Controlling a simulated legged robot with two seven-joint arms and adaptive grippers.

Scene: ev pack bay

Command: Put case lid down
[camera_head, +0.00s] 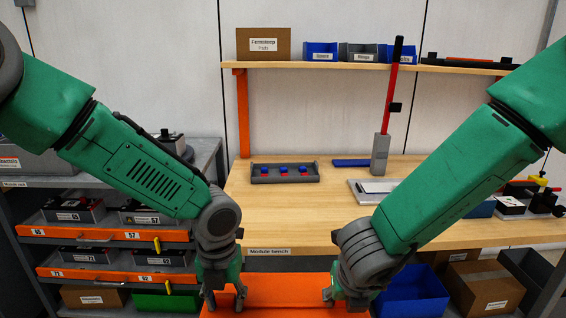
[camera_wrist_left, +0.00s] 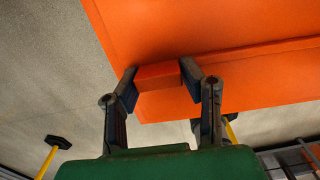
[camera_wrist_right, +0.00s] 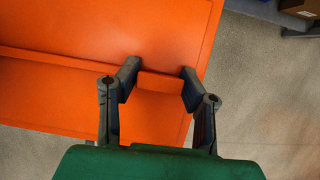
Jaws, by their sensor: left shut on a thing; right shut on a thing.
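The orange case lid (camera_head: 272,291) shows at the bottom middle of the head view, in front of the module bench. My left gripper (camera_head: 226,299) is at its left end and my right gripper (camera_head: 343,298) at its right end. In the left wrist view the left gripper (camera_wrist_left: 158,82) is shut on an orange block-like grip at the lid's edge (camera_wrist_left: 230,40). In the right wrist view the right gripper (camera_wrist_right: 158,78) is shut on a similar grip of the lid (camera_wrist_right: 100,40). Floor shows beyond the lid in both wrist views. The lid's underside and what lies beneath it are hidden.
The wooden module bench (camera_head: 290,222) stands behind the lid. It bears a grey tray (camera_head: 285,180) with blue and red parts, and its front middle is clear. A module rack (camera_head: 110,240) stands at left. A blue bin (camera_head: 415,297) and cardboard boxes (camera_head: 478,287) are below the bench at right.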

